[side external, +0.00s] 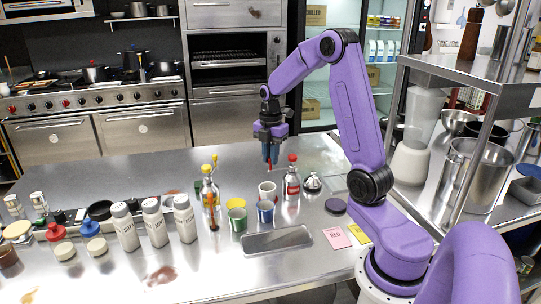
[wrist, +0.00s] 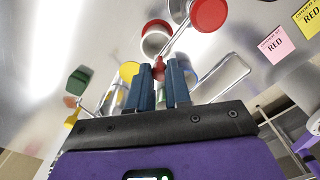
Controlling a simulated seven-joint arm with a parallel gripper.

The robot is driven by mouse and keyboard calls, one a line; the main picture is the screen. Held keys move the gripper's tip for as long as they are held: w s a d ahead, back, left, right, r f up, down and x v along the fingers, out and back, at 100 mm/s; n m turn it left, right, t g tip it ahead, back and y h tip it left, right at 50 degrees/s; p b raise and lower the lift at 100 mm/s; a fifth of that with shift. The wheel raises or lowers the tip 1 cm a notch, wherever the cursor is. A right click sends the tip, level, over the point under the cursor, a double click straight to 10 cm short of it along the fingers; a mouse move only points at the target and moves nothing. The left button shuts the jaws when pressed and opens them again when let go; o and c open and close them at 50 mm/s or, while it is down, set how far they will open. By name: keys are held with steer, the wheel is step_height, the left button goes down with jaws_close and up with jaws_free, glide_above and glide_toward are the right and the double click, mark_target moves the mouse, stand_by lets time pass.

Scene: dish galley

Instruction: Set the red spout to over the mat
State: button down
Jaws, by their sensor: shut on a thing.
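My gripper (side external: 271,158) points down above the counter, behind and above a group of cups. Its blue fingers are shut on a small red piece, which I take to be the red spout (wrist: 160,67); it shows between the fingertips in the wrist view (wrist: 171,72). In the side view the fingers mostly hide it. The grey, silver-edged mat (side external: 277,240) lies flat on the counter in front of the cups, nearer the camera than my gripper. It also shows right of the fingers in the wrist view (wrist: 232,75). Nothing stands on the mat.
A white cup (side external: 267,188), a blue cup (side external: 265,212) and a green cup (side external: 237,219) stand close behind the mat. A pink card (side external: 337,238) lies right of the mat.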

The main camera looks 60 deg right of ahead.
steer(key=c, duration=1.1)
jaws_free()
steer(key=shift+o, duration=0.2)
step_height(320, 180, up, 18)
steer(key=shift+f, duration=0.25)
steer(key=s+a+f+m, duration=0.1)
steer(key=s+a+f, duration=0.2)
steer(key=a, duration=0.7)
steer(key=s+a+f+m, duration=0.1)
steer(key=s+a+f, duration=0.25)
steer(key=a, duration=0.75)
steer(key=s+a+f+m, duration=0.1)
steer(key=s+a+f, duration=0.2)
steer(key=s, duration=0.7)
steer(key=s+a+f+m, duration=0.2)
steer(key=s+a+f, duration=0.1)
steer(key=s, duration=0.6)
steer(key=shift+s+f+m, duration=0.3)
steer(key=shift+s+f, duration=0.05)
steer(key=shift+f, duration=0.55)
